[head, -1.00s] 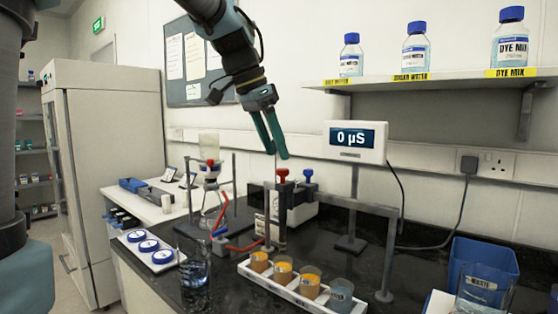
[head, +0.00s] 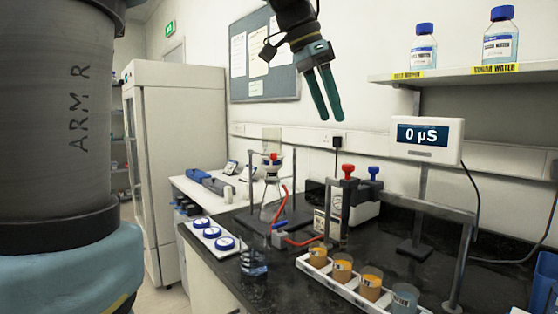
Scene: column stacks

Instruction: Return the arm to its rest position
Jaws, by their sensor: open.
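My gripper (head: 330,112) hangs in the air at the upper middle of the head view, above the bench. Its two long green fingers point down and stand apart, with nothing between them. It is clear of the valve stand with the red knob (head: 348,171) and blue knob (head: 374,173) below it. A large grey part of my own arm (head: 60,130), marked ARM R, fills the left side of the view.
The black bench (head: 290,287) carries a white rack (head: 340,287) of several cups, a glass beaker (head: 254,262), blue-lidded dishes (head: 212,232) and a flask setup (head: 271,200). A meter (head: 427,140) reads 0 µS. A shelf (head: 480,76) with bottles is at upper right.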

